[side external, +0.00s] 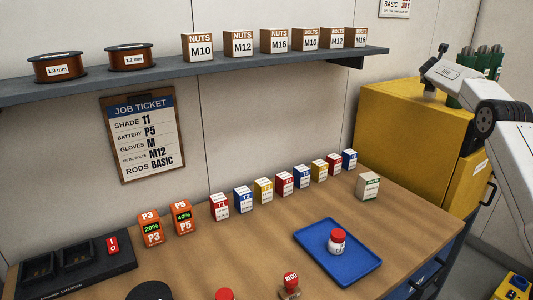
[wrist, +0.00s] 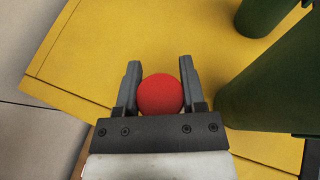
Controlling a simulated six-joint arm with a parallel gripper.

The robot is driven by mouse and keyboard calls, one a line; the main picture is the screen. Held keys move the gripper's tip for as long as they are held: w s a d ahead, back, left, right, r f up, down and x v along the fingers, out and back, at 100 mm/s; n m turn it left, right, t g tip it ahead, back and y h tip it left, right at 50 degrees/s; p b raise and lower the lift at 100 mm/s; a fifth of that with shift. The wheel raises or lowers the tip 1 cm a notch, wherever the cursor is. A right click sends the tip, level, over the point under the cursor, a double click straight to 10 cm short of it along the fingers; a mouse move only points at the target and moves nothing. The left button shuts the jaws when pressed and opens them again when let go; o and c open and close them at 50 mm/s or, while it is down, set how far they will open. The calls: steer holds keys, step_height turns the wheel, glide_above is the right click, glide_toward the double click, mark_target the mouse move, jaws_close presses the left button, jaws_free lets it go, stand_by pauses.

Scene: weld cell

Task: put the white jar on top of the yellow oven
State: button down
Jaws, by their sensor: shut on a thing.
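My gripper (side external: 429,90) is over the top of the yellow oven (side external: 405,115), near its left part. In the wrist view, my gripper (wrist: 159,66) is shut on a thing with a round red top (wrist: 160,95). Its body is hidden below that top, so I cannot tell if it is a white jar or if it touches the oven. The yellow oven top (wrist: 90,55) spreads beneath it. A small white jar with a red lid (side external: 337,244) stands upright on the blue tray (side external: 312,259) on the bench.
Dark green canisters (side external: 486,64) stand on the oven behind my gripper; in the wrist view a green canister (wrist: 270,95) is close on the right. The oven's left side is bare. A row of small boxes (side external: 285,183) stands on the bench below a shelf (side external: 200,75).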

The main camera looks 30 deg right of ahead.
steer(key=shift+f, duration=0.55)
steer(key=shift+f, duration=0.15)
steer(key=shift+c, duration=0.9)
jaws_free()
steer(key=shift+a, duration=0.1)
steer(key=shift+s+a+r, duration=0.15)
steer(key=shift+a+r, duration=0.15)
steer(key=v, duration=1.1)
